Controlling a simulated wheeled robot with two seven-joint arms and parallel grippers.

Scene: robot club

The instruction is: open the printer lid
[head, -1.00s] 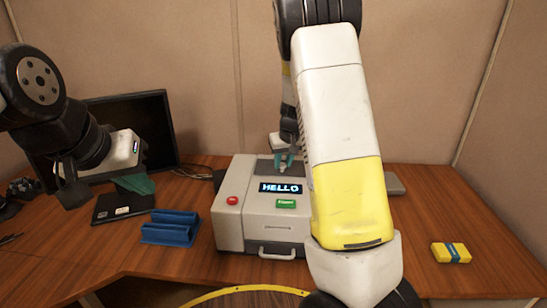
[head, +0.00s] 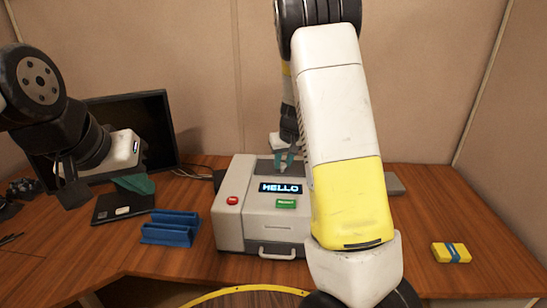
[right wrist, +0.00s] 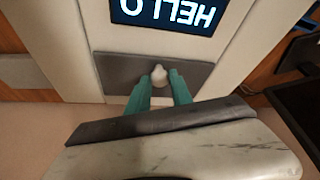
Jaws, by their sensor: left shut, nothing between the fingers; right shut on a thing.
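The printer (head: 250,232) is a pale grey box on the desk, with a lit HELLO screen (head: 281,188). Its dark grey lid panel (right wrist: 112,72) lies flat behind the screen and carries a small pale knob (right wrist: 160,75). My right gripper (right wrist: 161,86) has teal fingers shut on the knob, one on each side. In the head view my right arm hides the printer's right part and some of the lid.
The printer has a red button (head: 232,200), a green button (head: 286,204) and a front handle (head: 277,252). A blue holder (head: 170,228), a dark tablet (head: 122,208) and a monitor (head: 125,120) stand to the left. A yellow block (head: 451,252) lies at right, with bare desk around it.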

